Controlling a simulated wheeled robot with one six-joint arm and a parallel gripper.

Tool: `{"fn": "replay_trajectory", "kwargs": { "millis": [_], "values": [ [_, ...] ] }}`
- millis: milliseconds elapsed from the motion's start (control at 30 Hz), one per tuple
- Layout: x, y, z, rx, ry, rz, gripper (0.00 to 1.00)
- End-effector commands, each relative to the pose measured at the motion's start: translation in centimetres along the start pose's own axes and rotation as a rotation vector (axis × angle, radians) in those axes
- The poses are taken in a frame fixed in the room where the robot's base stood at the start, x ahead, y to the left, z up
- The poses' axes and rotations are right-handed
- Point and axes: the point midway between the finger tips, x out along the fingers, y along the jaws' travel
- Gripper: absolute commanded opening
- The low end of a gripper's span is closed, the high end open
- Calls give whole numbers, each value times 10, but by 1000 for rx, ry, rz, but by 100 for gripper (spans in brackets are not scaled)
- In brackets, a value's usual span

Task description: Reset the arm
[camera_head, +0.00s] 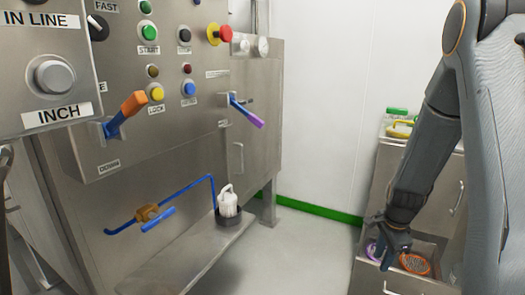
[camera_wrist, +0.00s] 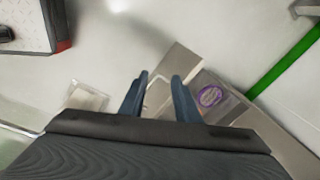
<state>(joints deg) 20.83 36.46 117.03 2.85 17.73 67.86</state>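My arm hangs down at the right of the head view. My gripper (camera_head: 390,258) points downward in front of an open drawer (camera_head: 436,249) of a steel cabinet. In the wrist view my gripper (camera_wrist: 160,80) shows two dark blue fingers set apart, with nothing held between them. Beyond the fingers lie the floor and the cabinet's edges. In the head view the fingers overlap one another, so the gap does not show there.
A round orange mesh item (camera_head: 414,263) and a purple-rimmed one (camera_head: 372,250) lie by the drawer. Green- and yellow-topped items (camera_head: 399,126) stand on the cabinet. A control panel (camera_head: 150,65) with levers stands left. Floor between is clear.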

Motion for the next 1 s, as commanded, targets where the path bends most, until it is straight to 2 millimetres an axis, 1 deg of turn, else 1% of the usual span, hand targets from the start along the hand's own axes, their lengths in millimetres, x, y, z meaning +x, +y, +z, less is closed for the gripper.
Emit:
{"fn": "replay_trajectory", "kwargs": {
  "millis": [33, 67, 100, 167, 200, 267, 300, 367, 400, 467, 500, 567, 600, 700, 800, 1000],
  "values": [
    [-23, -2, 25, -100, -8, -2, 29],
    [-35, -2, 39, -160, -14, 0, 29],
    [-50, 1, 57, -242, -22, 4, 29],
    [-72, 7, 83, -364, -34, 8, 29],
    [-87, 12, 100, -446, -43, 11, 29],
    [-108, 22, 125, -566, -55, 14, 29],
    [-122, 30, 141, -649, -63, 15, 29],
    [-142, 43, 164, -770, -76, 17, 29],
    [-154, 53, 178, -853, -85, 18, 29],
    [-172, 70, 197, -973, -98, 19, 29],
    [-184, 82, 210, -1056, -107, 20, 29],
    [-200, 102, 226, -1177, -120, 20, 29],
    [-209, 115, 236, -1254, -129, 21, 29],
    [-228, 142, 253, -1415, -147, 19, 29],
    [-240, 165, 264, -1540, -163, 18, 29],
    [-257, 202, 276, -1733, -187, 15, 29]
  ]
}}
